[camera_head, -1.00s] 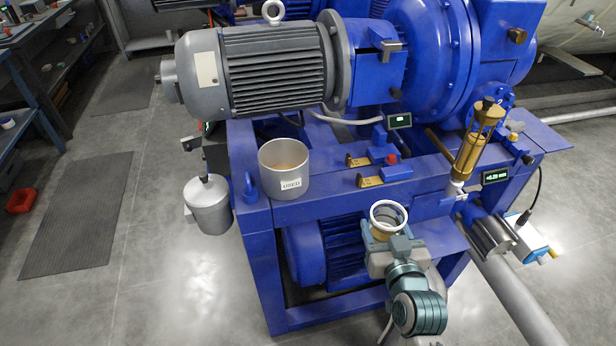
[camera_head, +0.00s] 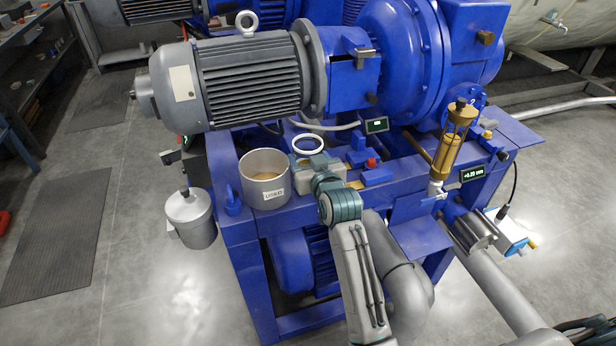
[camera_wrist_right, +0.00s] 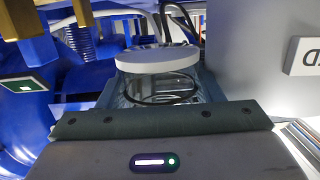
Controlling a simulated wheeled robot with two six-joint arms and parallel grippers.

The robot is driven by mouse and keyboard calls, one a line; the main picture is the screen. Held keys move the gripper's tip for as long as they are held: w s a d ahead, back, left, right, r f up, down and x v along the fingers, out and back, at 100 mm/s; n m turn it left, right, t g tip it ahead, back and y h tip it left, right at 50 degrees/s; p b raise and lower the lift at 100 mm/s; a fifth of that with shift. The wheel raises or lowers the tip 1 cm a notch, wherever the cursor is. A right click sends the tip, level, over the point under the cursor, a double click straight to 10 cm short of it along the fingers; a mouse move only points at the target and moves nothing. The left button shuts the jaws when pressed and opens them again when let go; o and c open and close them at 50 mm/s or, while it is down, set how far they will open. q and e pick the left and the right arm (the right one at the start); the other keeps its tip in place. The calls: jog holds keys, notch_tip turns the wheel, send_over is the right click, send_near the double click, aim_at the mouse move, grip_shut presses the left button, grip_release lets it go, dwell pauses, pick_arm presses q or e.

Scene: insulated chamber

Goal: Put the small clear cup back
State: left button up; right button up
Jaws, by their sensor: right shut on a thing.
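The small clear cup (camera_head: 308,143) has a white rim and see-through walls. My right gripper (camera_head: 315,163) is shut on it and holds it above the blue frame, just right of the grey USED container. In the right wrist view the cup's white rim (camera_wrist_right: 157,58) is at the centre, with its clear body below it between the fingers. Whether the cup touches anything underneath is hidden.
The grey USED container (camera_head: 265,185), holding something tan, stands close on the left. Blue blocks with a red knob (camera_head: 372,163) sit to the right. The large grey motor (camera_head: 250,80) is behind. A brass sight glass (camera_head: 455,140) stands further right.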

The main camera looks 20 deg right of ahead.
jog(key=shift+f, duration=0.95)
notch_tip(320, 180, down, 3)
jog(key=shift+f+p, duration=0.15)
jog(key=shift+p, duration=0.15)
pick_arm(q)
jog(key=shift+s+r, duration=0.1)
jog(key=shift+r, duration=0.25)
pick_arm(e)
jog(key=shift+f, duration=0.2)
jog(key=shift+f, duration=0.2)
jog(key=o, duration=0.8)
jog(key=shift+r, duration=0.1)
